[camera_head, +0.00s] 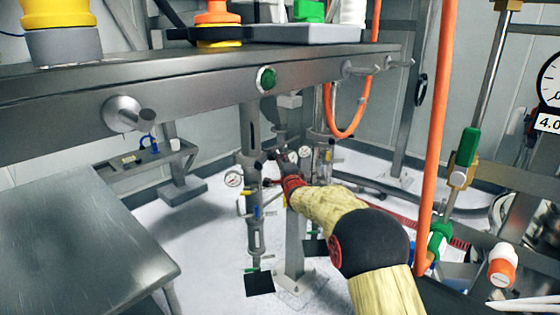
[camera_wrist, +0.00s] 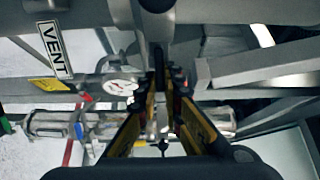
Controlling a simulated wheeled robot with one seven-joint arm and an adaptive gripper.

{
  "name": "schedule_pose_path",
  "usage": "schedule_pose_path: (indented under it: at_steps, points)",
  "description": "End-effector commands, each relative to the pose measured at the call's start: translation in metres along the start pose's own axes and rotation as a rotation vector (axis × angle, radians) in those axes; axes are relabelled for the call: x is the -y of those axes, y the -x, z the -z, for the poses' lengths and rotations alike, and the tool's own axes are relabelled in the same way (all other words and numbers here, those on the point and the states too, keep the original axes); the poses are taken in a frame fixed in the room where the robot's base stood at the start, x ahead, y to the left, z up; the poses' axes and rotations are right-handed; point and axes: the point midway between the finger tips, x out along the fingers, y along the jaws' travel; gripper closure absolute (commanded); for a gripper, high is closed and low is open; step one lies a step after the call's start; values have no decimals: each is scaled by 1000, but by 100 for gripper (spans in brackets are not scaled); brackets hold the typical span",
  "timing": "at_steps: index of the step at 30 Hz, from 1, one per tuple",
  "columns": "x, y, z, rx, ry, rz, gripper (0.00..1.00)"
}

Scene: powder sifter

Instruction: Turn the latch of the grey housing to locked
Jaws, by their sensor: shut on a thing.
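My gripper (camera_head: 282,168) reaches under the steel bench in the head view, at the end of my cream-coloured arm. In the wrist view its black and yellow fingers (camera_wrist: 164,82) are closed around a thin dark bar (camera_wrist: 158,58), which looks like the latch handle. The bar runs up toward a dark round knob (camera_wrist: 157,5) on a grey body, likely the grey housing (camera_wrist: 190,12). The fingers hide the grasped part. In the head view the latch is too small and covered to make out, so I cannot tell its angle.
The steel bench edge (camera_head: 200,88) runs above my arm. An orange hose (camera_head: 430,140) hangs at the right, near green-handled valves (camera_head: 467,147). A VENT label (camera_wrist: 54,48) shows in the wrist view.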

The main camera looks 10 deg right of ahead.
Motion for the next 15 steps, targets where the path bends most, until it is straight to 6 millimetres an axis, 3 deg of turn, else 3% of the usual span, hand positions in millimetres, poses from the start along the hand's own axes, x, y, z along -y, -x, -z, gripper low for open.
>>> schedule_pose_path:
  at_steps: [15]
  points:
    - [-4,0,1,-1,-30,-5,100]
